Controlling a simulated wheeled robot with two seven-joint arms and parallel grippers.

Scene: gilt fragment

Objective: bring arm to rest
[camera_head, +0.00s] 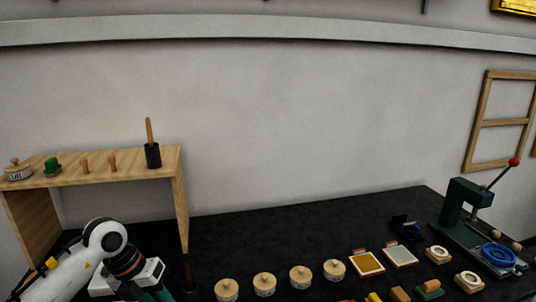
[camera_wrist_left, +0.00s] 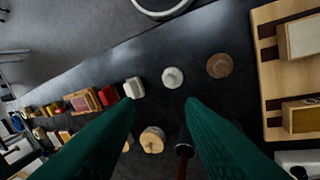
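My left arm (camera_head: 85,265) comes in from the lower left in the head view, in front of the wooden shelf. My left gripper (camera_head: 152,292) shows its green fingers at the bottom edge there, partly cut off. In the left wrist view the two green fingers of the left gripper (camera_wrist_left: 158,108) stand wide apart, with nothing clasped between them. A thin dark tool (camera_wrist_left: 184,150) shows beside the right-hand finger; I cannot tell whether they touch. My right arm and gripper are not in view.
The wooden shelf (camera_head: 120,173) holds a dark pot with a stick and several small items. Several round wooden-lidded pots (camera_head: 265,284) line the black table (camera_head: 300,228). Two framed pads (camera_head: 367,262) and a green press (camera_head: 463,215) stand right. The table's back middle is clear.

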